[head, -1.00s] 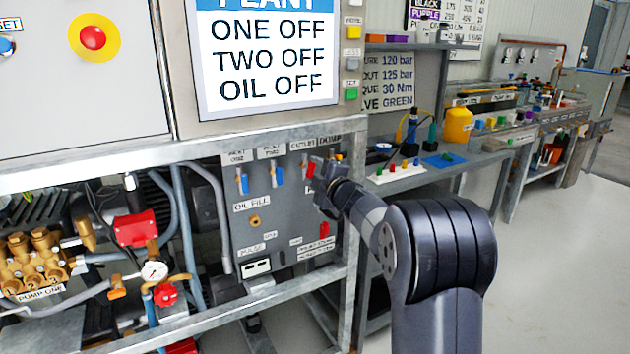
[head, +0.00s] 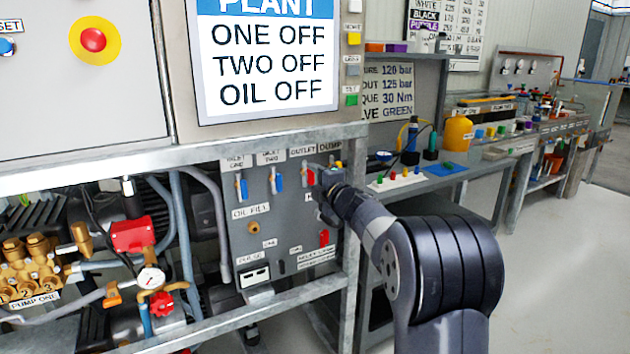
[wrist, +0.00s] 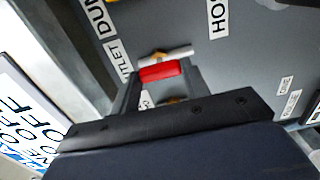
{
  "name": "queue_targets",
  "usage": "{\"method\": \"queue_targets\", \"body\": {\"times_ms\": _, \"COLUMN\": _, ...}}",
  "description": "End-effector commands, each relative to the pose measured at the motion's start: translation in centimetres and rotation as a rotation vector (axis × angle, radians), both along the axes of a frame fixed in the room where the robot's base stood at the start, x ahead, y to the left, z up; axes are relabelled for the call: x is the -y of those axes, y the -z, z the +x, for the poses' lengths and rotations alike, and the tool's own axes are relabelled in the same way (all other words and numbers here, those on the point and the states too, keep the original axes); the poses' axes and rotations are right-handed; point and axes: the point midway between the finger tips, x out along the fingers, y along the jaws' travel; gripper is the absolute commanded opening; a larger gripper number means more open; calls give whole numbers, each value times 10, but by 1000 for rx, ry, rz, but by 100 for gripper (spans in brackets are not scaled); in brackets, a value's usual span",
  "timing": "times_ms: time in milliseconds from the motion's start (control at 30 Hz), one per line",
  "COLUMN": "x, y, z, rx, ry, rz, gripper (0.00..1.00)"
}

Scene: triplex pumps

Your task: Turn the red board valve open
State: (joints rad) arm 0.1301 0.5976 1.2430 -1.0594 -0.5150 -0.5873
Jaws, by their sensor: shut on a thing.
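The red board valve handle (wrist: 160,71) lies crosswise between the two fingers of my gripper (wrist: 160,80) in the wrist view, next to a pale metal lever and a brass part. In the head view, a bit of the red handle (head: 311,177) shows at the upper right of the grey board (head: 240,235), below the OUTLET and DUMP labels. My gripper (head: 324,176) is shut on it there. The gripper and wrist hide most of the valve, so its exact angle is hard to tell in the head view.
Two blue-handled valves (head: 241,186) sit left on the same board. Another red part (head: 323,238) is lower right on the board. A metal frame post (head: 352,250) stands close to the right of the board. A bench (head: 440,178) with small items stands behind my arm.

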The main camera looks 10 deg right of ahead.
Motion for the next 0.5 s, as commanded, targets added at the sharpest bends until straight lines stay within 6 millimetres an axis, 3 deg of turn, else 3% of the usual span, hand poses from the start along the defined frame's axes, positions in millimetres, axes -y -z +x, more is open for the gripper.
{"method": "queue_targets", "body": {"times_ms": 67, "x": 0, "y": 1, "z": 0, "rx": -2, "ry": -1, "rz": -5, "gripper": 21}}
{"method": "queue_targets", "body": {"times_ms": 100, "x": 0, "y": 2, "z": 0, "rx": -2, "ry": -1, "rz": -5, "gripper": 44}}
{"method": "queue_targets", "body": {"times_ms": 367, "x": 0, "y": 1, "z": 0, "rx": -2, "ry": -1, "rz": -2, "gripper": 65}}
{"method": "queue_targets", "body": {"times_ms": 500, "x": 0, "y": 1, "z": 0, "rx": -1, "ry": 0, "rz": -1, "gripper": 65}}
